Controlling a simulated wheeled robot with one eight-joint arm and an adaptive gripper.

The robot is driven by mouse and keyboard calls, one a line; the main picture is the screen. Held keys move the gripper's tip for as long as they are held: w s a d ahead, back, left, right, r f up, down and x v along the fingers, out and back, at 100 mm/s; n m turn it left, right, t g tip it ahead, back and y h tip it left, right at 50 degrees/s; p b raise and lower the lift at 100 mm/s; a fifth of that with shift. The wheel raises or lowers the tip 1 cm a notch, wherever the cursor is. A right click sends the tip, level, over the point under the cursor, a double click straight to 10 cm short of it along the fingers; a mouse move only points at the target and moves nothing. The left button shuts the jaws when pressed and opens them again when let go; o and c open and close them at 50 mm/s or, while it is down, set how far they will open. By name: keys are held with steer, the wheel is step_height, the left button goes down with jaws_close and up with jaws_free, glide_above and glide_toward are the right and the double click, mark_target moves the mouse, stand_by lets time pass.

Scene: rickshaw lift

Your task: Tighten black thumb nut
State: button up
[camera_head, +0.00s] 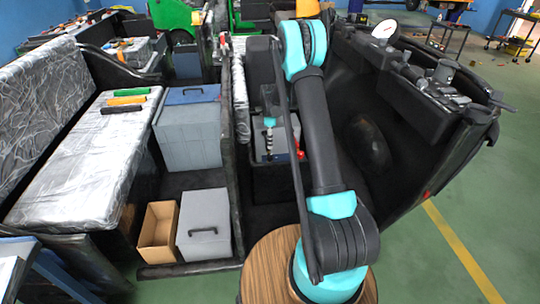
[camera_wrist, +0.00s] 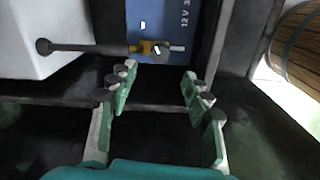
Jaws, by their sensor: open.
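My gripper (camera_wrist: 160,73) is open and empty in the wrist view, its green-padded fingers spread apart over a dark gap. Beyond the fingertips, a brass-coloured fitting (camera_wrist: 148,47) with a silver end sits against a blue face marked "12 V". A dark rod with a round black knob (camera_wrist: 43,47) runs left from the fitting, across a white block. I cannot tell for sure which dark part is the thumb nut. In the head view my gripper (camera_head: 269,135) is low in the middle compartment, partly behind my arm; the nut cannot be made out there.
A grey lidded box (camera_head: 204,225) and an open cardboard box (camera_head: 158,228) stand left of the compartment. A plastic-wrapped seat (camera_head: 82,180) holds several coloured grips. A wooden round surface (camera_head: 262,262) is at the front.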

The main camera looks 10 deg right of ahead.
mark_target(270, 155)
step_height(270, 155, down, 9)
steer(key=shift+f, duration=0.15)
stand_by(0.4)
jaws_close()
